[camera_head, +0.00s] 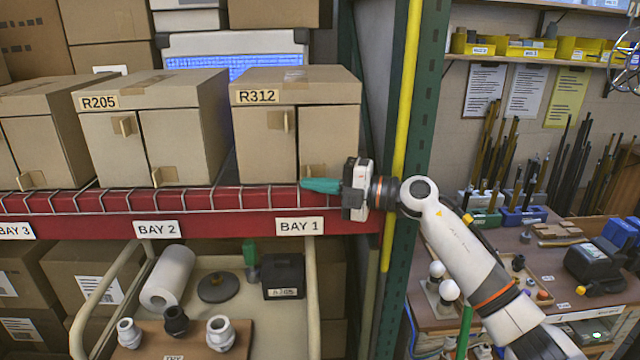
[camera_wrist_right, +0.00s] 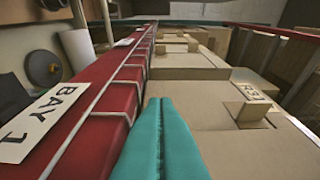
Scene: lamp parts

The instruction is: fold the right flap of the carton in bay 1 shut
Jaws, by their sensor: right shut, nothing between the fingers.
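The carton labelled R312 (camera_head: 297,88) stands on the shelf above the BAY 1 sign (camera_head: 299,226). Its front has a left flap (camera_head: 264,155) and a right flap (camera_head: 335,135), with a seam between them. The right flap looks about flush with the front; I cannot tell whether a small gap stays open. My right gripper (camera_head: 303,185) has its teal fingers shut and empty, pointing left just in front of the carton's lower edge. In the right wrist view the closed fingers (camera_wrist_right: 160,105) lie between the red beam and the carton front (camera_wrist_right: 235,150). Touching is unclear. My left gripper is not in view.
A red shelf beam (camera_head: 200,222) with wire mesh runs below the cartons. Carton R205 (camera_head: 185,95) stands to the left. A green rack post (camera_head: 415,130) and yellow pole (camera_head: 402,100) stand at the right. A cart (camera_head: 255,338) with lamp parts is below.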

